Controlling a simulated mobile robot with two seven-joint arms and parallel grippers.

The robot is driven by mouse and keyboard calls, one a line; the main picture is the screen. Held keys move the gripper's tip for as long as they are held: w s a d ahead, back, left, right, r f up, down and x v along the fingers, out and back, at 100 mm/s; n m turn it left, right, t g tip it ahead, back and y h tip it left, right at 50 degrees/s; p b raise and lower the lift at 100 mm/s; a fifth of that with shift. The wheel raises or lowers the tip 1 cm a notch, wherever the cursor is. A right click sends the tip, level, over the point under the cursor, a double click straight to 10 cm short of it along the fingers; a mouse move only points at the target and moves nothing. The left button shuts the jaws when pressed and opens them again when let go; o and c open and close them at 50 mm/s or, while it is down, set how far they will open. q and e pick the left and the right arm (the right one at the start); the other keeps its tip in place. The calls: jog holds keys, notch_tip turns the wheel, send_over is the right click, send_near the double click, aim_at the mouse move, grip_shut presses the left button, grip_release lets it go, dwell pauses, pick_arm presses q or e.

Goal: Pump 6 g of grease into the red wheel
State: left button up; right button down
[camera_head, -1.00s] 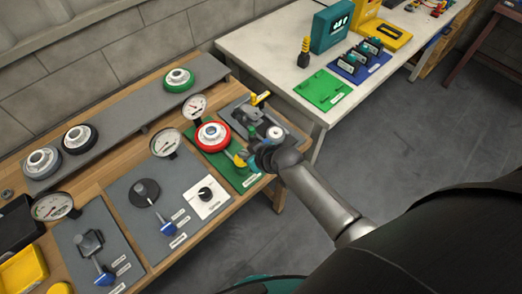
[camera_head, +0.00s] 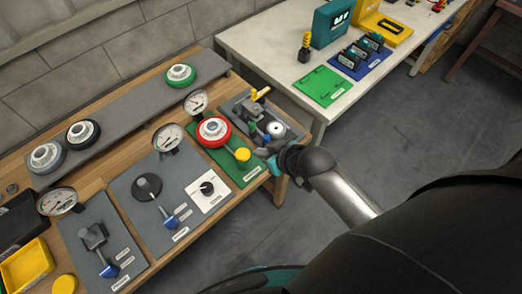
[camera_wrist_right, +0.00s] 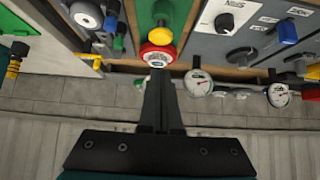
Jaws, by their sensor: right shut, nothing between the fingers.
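The red wheel (camera_head: 213,132) sits on a green plate (camera_head: 246,176) on the wooden bench, with a white hub in its middle. A yellow knob (camera_head: 242,154) stands in front of it on the same plate. A round dial gauge (camera_head: 196,102) stands just behind the wheel. My right gripper (camera_head: 262,150) is to the right of the yellow knob, apart from the wheel. In the right wrist view its fingers (camera_wrist_right: 161,78) are together and empty, and the red wheel (camera_wrist_right: 157,54) shows beyond their tips. My left gripper is not in view.
A grey plate (camera_head: 284,118) with a yellow-handled clamp and white disc lies right of the green plate. Grey panels with a black knob (camera_head: 146,186) and blue handles lie left. A grey shelf (camera_head: 128,111) carries other wheels behind. A white table stands beyond.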

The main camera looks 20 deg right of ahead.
dwell(0.4)
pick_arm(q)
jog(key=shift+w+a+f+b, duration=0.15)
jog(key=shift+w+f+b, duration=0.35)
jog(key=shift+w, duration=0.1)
pick_arm(e)
notch_tip(320, 180, up, 3)
jog(key=shift+d+f, duration=0.1)
jog(key=shift+f, duration=0.1)
jog(key=b, duration=0.2)
send_over(240, 151)
jog(key=s+d, duration=0.1)
jog(key=s, duration=0.2)
notch_tip(240, 151, down, 7)
jog(key=shift+r, duration=0.1)
jog(key=shift+w+f, duration=0.2)
jog(key=shift+f, duration=1)
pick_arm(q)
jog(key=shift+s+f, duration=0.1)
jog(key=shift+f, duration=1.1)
pick_arm(e)
jog(key=shift+f, duration=0.95)
